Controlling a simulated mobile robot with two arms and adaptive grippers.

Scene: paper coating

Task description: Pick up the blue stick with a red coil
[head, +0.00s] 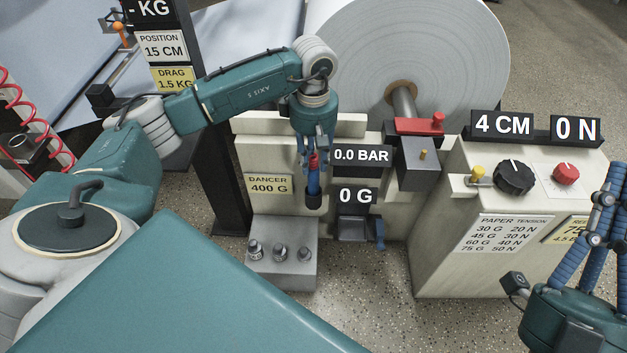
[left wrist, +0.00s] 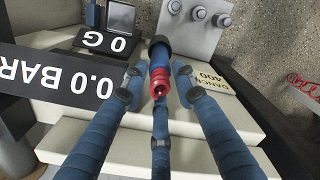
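The blue stick (head: 313,184) has red rings near its top and a dark lower end. It hangs upright in front of the pale panel, below my left gripper (head: 314,160). In the left wrist view the stick (left wrist: 160,66) lies between the spread fingers of my left gripper (left wrist: 157,85), its red ringed end towards the palm. Gaps show between the stick and the two side fingers; contact with the third finger behind it cannot be told. My right gripper (head: 603,215) is at the right edge, fingers pointing up, away from the stick and partly cut off.
A grey block with several metal weights (head: 281,251) stands below the stick. The 0.0 BAR display (head: 361,156) and 0 G display (head: 357,196) are just right of it. A large paper roll (head: 440,45) is behind. A control box (head: 480,200) stands at right.

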